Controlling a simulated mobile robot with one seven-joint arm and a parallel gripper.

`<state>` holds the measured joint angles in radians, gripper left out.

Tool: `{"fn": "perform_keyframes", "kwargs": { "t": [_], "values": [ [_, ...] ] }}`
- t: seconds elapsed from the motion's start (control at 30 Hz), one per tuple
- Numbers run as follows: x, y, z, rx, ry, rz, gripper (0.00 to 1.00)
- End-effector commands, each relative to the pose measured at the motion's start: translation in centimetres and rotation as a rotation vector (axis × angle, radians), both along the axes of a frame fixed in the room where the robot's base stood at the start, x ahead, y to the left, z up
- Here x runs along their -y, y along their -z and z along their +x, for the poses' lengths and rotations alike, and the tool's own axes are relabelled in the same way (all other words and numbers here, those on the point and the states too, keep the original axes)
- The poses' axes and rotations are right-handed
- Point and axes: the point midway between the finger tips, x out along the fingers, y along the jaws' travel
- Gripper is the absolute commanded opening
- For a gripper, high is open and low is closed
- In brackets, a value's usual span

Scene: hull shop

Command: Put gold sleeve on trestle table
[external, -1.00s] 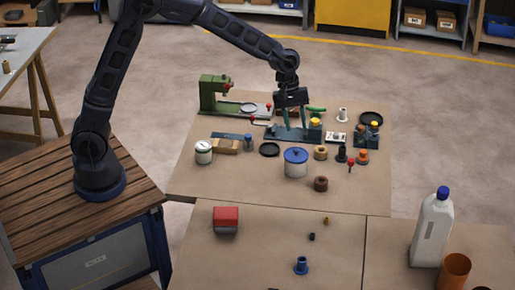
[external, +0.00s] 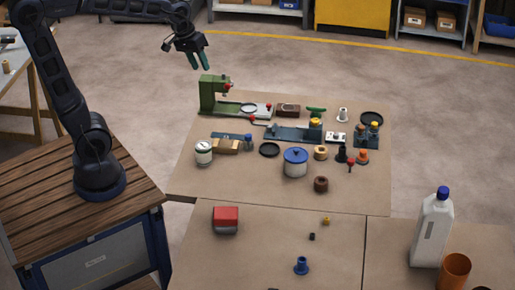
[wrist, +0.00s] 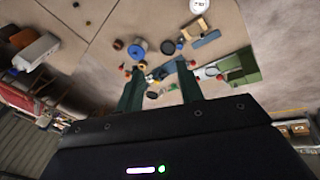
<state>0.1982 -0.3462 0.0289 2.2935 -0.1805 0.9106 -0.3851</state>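A gold ring-shaped piece (external: 321,152), which may be the gold sleeve, stands on the brown workbench (external: 225,180) right of the blue-lidded pot. A yellow-topped piece (external: 315,121) sits on the dark fixture behind it; I cannot tell which is the sleeve. A table with splayed wooden legs, seemingly the trestle table (external: 14,54), is at the far left, partly behind my arm. A small tan cylinder (external: 6,67) stands on it. My gripper (external: 202,66) is raised beyond the bench's back left, fingers apart and nothing seen between them; the wrist view shows the parted fingers (wrist: 160,90).
The bench is crowded: a green press (external: 211,93), a blue-lidded pot (external: 295,164), a white tin (external: 203,152) and several small parts. The front bench holds a red-topped block (external: 226,219) and a blue spool (external: 301,265). A white bottle (external: 432,230) stands right. Floor behind is clear.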

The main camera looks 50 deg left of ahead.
Motion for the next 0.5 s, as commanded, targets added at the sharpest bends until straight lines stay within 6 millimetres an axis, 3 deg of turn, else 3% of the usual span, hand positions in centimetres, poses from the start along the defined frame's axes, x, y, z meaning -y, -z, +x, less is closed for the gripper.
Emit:
{"fn": "perform_keyframes", "kwargs": {
  "t": [0.2,0.5],
  "values": [
    [-4.3,-0.4,-5.8,0.08,0.093,0.096,0.37],
    [-8.3,0.6,-12.5,0.153,0.206,0.237,0.37]
  ]
}}
